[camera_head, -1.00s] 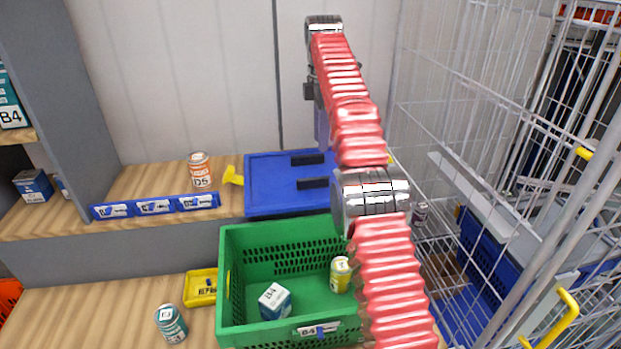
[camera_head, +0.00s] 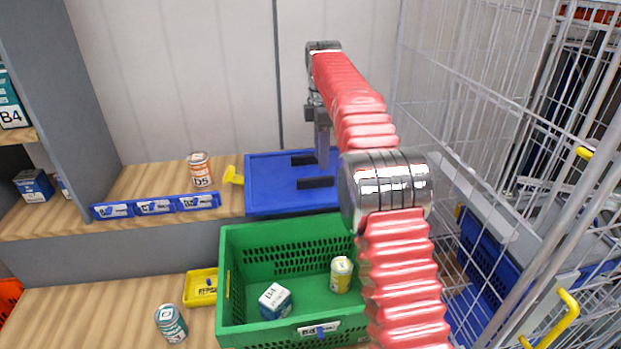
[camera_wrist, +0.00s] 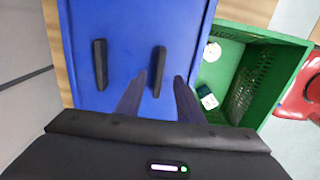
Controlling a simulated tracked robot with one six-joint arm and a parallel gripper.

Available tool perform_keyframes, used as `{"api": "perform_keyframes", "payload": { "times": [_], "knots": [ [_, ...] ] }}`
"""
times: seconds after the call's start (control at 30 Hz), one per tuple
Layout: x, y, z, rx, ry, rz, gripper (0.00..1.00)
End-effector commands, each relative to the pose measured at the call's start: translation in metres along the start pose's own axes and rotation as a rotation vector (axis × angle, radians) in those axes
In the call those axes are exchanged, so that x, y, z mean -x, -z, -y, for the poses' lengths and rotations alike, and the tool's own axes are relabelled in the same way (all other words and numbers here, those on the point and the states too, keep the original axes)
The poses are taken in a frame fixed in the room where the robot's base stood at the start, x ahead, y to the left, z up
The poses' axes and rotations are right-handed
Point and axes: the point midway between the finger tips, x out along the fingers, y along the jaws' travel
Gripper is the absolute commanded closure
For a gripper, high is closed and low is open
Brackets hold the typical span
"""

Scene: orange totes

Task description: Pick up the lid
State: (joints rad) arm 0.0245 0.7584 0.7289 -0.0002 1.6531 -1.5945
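The lid (camera_head: 270,188) is a flat blue panel with two black bar handles, lying on the wooden shelf behind the green crate. In the wrist view the lid (camera_wrist: 128,25) fills the left and middle, with one handle (camera_wrist: 100,64) at left and the other handle (camera_wrist: 158,70) nearer the middle. My gripper (camera_wrist: 158,82) is open and empty, its two fingers apart, and the nearer handle appears in the picture between and just beyond the fingertips. In the head view my gripper (camera_head: 322,155) points down over the right part of the lid; contact cannot be told.
A green crate (camera_head: 290,236) in front holds a B4 box (camera_head: 275,300) and a yellow can (camera_head: 341,275). A wire cage (camera_head: 480,100) is close at right.

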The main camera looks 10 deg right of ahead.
Motion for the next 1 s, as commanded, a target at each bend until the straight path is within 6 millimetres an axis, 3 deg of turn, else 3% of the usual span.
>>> {"api": "perform_keyframes", "payload": {
  "times": [0.2, 0.67, 1.0],
  "knots": [
    [-0.019, 0.000, 0.001, 0.000, 0.001, 0.000, 0.66],
    [-0.025, 0.000, 0.001, 0.000, 0.002, 0.000, 0.66],
    [-0.065, 0.000, 0.001, -0.001, 0.003, 0.000, 0.66]
  ]
}}
